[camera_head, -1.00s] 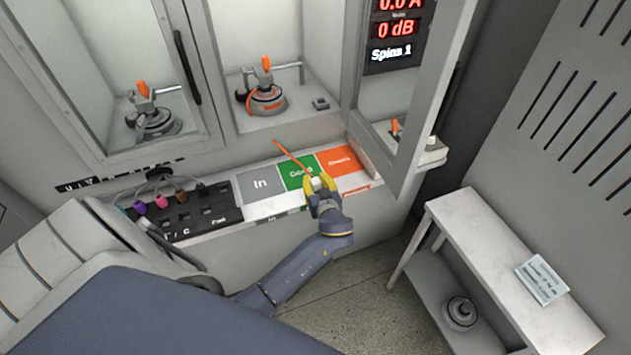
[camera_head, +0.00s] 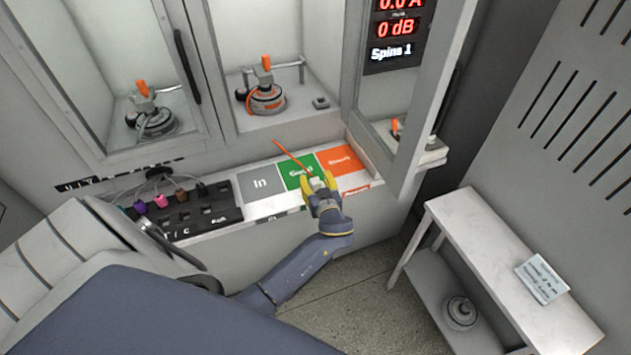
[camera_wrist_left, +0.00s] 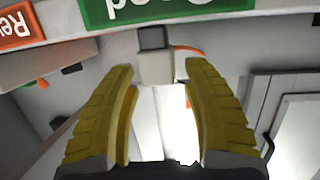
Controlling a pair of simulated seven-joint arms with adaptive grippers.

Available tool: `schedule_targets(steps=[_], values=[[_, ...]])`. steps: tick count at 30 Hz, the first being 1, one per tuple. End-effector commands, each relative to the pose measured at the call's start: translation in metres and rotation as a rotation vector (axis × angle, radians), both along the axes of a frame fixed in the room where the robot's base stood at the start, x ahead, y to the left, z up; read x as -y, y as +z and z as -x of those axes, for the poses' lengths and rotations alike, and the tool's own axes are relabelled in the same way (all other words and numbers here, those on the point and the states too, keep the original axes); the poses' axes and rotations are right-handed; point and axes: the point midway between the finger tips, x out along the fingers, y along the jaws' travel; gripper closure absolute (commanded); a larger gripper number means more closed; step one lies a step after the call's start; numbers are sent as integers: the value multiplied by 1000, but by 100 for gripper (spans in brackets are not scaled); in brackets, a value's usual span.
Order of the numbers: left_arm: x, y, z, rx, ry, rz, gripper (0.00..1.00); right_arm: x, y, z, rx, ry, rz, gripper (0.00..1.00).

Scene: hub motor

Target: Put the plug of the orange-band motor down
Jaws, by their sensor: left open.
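The orange-band motor (camera_head: 266,97) sits upright in the middle bay in the head view. A thin orange cable (camera_head: 291,156) slants over the green panel towards my left gripper (camera_head: 320,186). In the left wrist view, the pale plug with a dark end (camera_wrist_left: 155,62) lies at the fingertips by the green panel, with a bit of orange cable beside it. My left gripper (camera_wrist_left: 156,80) is open, its yellow fingers apart with a gap on both sides of the plug. Whether the plug rests on the panel is hard to tell. My right gripper is not in view.
The ledge has grey "In" (camera_head: 262,186), green (camera_head: 299,171) and orange (camera_head: 340,160) panels. A black socket block (camera_head: 190,212) with coloured plugs stands left. Another motor (camera_head: 155,118) is behind glass. A white side table (camera_head: 480,225) stands right, with a motor on its lower shelf.

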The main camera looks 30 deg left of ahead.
Motion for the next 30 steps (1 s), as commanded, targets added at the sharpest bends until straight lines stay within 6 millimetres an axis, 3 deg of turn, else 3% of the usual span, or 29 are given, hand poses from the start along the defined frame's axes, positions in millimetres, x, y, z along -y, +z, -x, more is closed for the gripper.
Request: schedule_targets(steps=[18, 27, 30], values=[[71, 19, 65, -1, -1, 5, 51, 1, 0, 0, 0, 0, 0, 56], [85, 23, 77, -2, -1, 2, 51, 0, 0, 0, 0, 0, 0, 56], [88, 13, 77, -29, -18, 1, 51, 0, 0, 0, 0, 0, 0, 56]])
